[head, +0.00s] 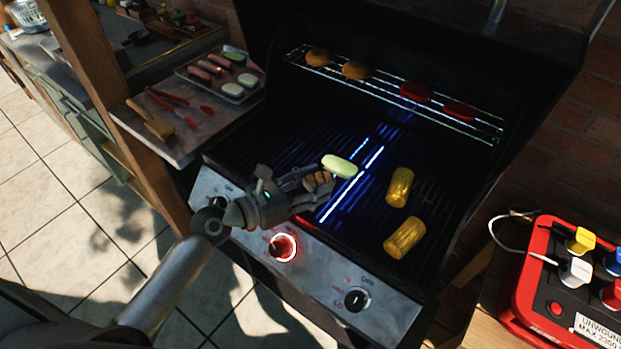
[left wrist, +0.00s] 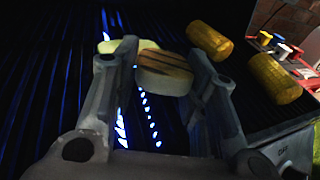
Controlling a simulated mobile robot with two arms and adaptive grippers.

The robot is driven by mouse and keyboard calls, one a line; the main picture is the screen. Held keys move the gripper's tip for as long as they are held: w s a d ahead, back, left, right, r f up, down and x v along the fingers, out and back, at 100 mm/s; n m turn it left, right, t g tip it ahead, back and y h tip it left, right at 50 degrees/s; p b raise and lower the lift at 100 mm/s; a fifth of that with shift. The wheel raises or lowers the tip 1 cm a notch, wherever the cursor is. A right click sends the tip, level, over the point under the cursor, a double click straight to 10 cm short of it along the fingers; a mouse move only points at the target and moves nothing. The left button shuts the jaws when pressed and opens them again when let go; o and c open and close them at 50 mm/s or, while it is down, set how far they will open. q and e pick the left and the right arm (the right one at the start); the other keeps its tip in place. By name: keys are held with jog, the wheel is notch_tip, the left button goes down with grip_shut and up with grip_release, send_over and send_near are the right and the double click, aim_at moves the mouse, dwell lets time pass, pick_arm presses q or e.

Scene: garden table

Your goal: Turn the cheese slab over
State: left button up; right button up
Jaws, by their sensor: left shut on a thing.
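My left gripper (head: 318,184) reaches over the front of the grill from the left. In the left wrist view its two fingers (left wrist: 165,85) are shut on a cheese slab (left wrist: 163,78), which has a pale edge and a browned face with dark grill stripes. In the head view the fingers partly hide this slab. A second pale, rounded slab (head: 339,166) lies on the grate just beyond the held one; it also shows in the left wrist view (left wrist: 122,46), partly hidden by a finger. My right gripper is not in view.
Two corn pieces (head: 399,187) lie on the grate (head: 270,143) to the right. Buns and red pieces sit on the raised rack (head: 385,85). A tray (head: 243,101) of food and tongs (head: 172,97) are on the left side shelf. Blue-lit slots glow mid-grate.

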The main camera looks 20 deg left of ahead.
pick_arm(q)
jog(key=shift+d+f, duration=0.15)
jog(key=shift+f, duration=0.5)
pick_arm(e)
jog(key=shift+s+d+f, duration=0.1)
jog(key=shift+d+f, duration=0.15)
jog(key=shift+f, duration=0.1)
pick_arm(q)
jog(key=shift+f+b, duration=0.1)
jog(key=shift+b, duration=0.2)
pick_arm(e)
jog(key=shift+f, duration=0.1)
